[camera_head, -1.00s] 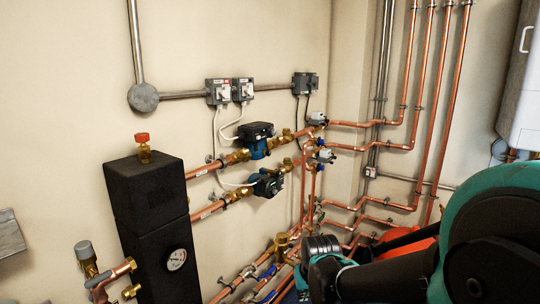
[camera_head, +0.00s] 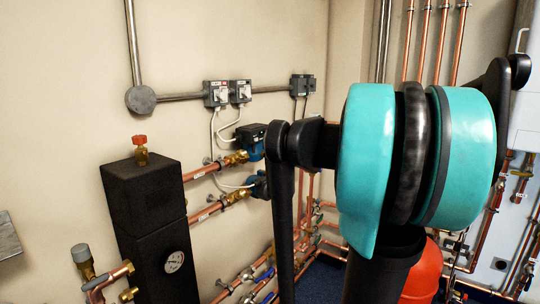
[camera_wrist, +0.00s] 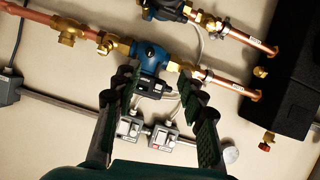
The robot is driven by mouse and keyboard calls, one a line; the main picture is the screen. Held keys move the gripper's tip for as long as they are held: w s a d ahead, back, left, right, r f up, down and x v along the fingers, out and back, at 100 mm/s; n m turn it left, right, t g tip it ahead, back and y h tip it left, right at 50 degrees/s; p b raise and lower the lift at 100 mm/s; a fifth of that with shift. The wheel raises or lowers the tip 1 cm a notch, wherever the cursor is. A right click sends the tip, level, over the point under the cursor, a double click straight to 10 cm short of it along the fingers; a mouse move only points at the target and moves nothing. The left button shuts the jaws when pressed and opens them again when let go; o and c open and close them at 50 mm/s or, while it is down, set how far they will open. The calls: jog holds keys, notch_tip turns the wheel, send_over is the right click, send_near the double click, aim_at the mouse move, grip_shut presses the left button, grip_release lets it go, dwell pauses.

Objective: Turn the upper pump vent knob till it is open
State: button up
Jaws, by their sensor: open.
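The upper pump (camera_head: 250,141), blue with a dark control box, sits on the upper copper pipe; my arm comes close to its right side and covers the pipe beyond. In the wrist view, which is upside down, the upper pump (camera_wrist: 150,56) lies ahead, framed by the fingers of my gripper (camera_wrist: 156,84). My gripper is open and empty. Its distance from the pump is hard to judge. I cannot clearly make out a vent knob on the pump. The lower pump (camera_head: 258,185) is partly covered by my arm; it also shows in the wrist view (camera_wrist: 164,8).
A black insulated block (camera_head: 143,190) with a gauge and a red-capped fitting (camera_head: 140,140) stands left of the pumps. Grey switch boxes (camera_head: 216,94) hang above, with hanging cables. Brass valves and several copper pipes crowd the wall below. A red vessel (camera_head: 425,275) stands at lower right.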

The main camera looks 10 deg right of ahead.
aim_at(267, 154)
jog(key=shift+n, duration=0.3)
jog(key=x, duration=0.5)
jog(key=w+r+x, duration=0.1)
jog(key=x, duration=0.4)
jog(key=r+x, duration=0.1)
jog(key=x, duration=0.5)
jog(key=shift+w+r, duration=0.2)
jog(key=shift+w, duration=0.25)
grip_shut()
